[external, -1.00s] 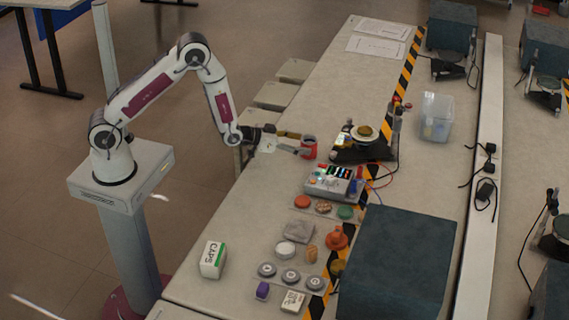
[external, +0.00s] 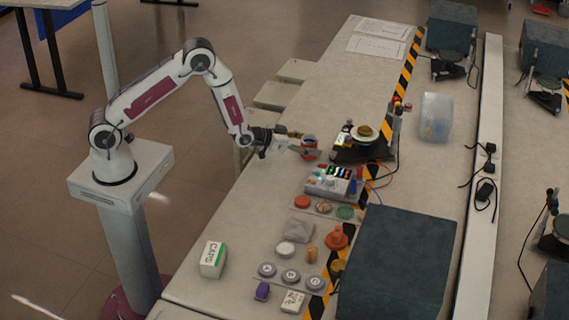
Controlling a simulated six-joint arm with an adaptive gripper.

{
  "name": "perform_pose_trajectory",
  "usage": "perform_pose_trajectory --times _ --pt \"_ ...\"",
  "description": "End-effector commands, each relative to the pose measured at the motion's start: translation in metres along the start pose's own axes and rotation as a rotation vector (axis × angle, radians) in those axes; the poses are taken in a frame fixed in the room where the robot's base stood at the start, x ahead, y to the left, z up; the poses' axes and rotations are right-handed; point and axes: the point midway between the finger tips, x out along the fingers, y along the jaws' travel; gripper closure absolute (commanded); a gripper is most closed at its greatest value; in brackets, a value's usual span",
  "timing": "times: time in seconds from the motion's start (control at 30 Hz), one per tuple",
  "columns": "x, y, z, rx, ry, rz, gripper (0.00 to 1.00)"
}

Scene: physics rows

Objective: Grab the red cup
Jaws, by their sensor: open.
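The red cup (external: 309,153) stands on the table near its middle, left of the black device with the round top. My gripper (external: 300,143) reaches in from the left, its fingers spread and level with the cup. One finger lies at the cup's near side and covers part of it; the other is on the far side. I cannot tell whether the fingers touch the cup.
The black device with a round top (external: 364,143) stands just right of the cup. A grey box with coloured parts (external: 333,183) sits just in front. A clear plastic bin (external: 436,117) is farther right. A large dark block (external: 398,265) fills the front right.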

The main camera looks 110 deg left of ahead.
Motion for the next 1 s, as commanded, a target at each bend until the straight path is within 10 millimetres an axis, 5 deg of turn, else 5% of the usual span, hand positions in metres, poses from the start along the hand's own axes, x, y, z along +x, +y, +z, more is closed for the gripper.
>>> perform_pose_trajectory --times 0.07,0.2,0.23,0.67,1.0 --pt "0.0 0.0 0.0 0.0 0.0 0.0 0.43" --pt "0.0 0.0 0.0 0.0 0.0 0.0 0.79" --pt "0.0 0.0 0.0 0.0 0.0 0.0 0.82" --pt "-0.001 0.0 -0.003 0.0 0.001 0.0 0.82" --pt "-0.01 0.0 -0.024 0.0 0.003 0.0 0.82"
